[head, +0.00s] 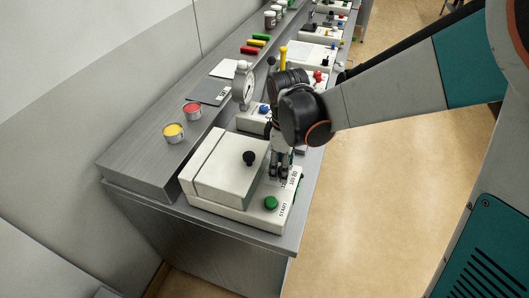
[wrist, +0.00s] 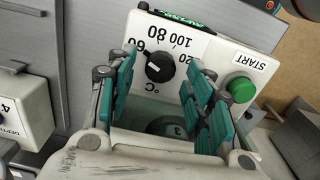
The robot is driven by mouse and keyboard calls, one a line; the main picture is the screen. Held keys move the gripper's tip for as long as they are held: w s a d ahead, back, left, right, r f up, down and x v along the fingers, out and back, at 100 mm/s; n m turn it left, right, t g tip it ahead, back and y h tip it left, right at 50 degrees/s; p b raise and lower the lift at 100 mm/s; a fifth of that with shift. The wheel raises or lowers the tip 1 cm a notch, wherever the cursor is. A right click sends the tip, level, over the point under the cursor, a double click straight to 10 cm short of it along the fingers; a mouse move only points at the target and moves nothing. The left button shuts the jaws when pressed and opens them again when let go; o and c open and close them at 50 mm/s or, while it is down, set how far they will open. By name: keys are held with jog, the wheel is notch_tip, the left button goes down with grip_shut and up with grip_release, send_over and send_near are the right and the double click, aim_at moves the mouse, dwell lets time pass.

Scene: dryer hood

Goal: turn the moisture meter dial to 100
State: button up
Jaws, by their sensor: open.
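The black dial (wrist: 160,67) sits on a white panel with printed marks 60, 80, 100 and 120 and a °C sign. A pale line on the dial shows towards the side of the 60, but its exact setting is hard to read. My gripper (wrist: 160,61) is open, with its teal fingers on either side of the dial in the wrist view. I cannot tell whether they touch it.
A green START button (wrist: 241,89) is beside the dial, also visible in the head view (head: 271,203). A black knob (head: 249,158) stands on the box lid. A yellow-topped tin (head: 173,133) and a red-topped tin (head: 193,111) stand on the ledge. Open floor lies right.

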jog(key=shift+f, duration=0.5)
jog(key=c, duration=1.1)
